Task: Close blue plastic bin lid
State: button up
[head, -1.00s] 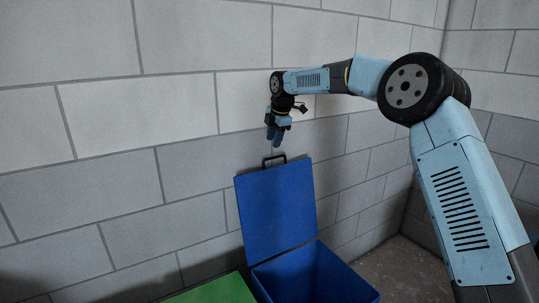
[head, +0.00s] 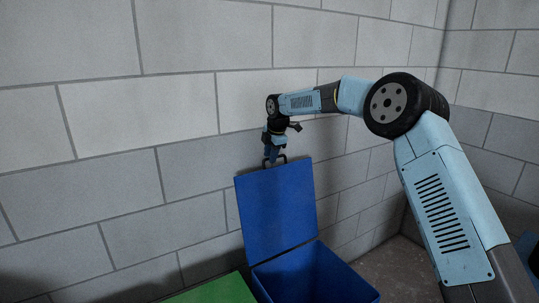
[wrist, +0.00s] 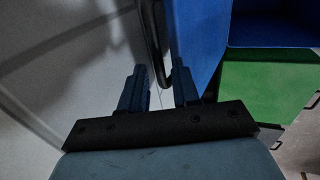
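The blue bin (head: 318,277) stands against the wall with its blue lid (head: 276,212) raised upright, leaning back toward the wall. A black handle (head: 284,159) is on the lid's top edge. My gripper (head: 272,159) points down at this handle, overlapping its left part in the head view. In the wrist view my gripper (wrist: 158,68) is open, its two fingers apart. The black handle (wrist: 153,38) reaches into the gap between them, nearer the right finger. The lid (wrist: 197,45) lies just right of the handle. I cannot tell whether a finger touches the handle.
A block wall (head: 110,130) runs close behind the lid and my gripper. A green lid (head: 215,291) is beside the blue bin at the left, and it shows in the wrist view (wrist: 262,95). Floor (head: 385,262) is bare right of the bin.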

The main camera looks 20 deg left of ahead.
grip_shut()
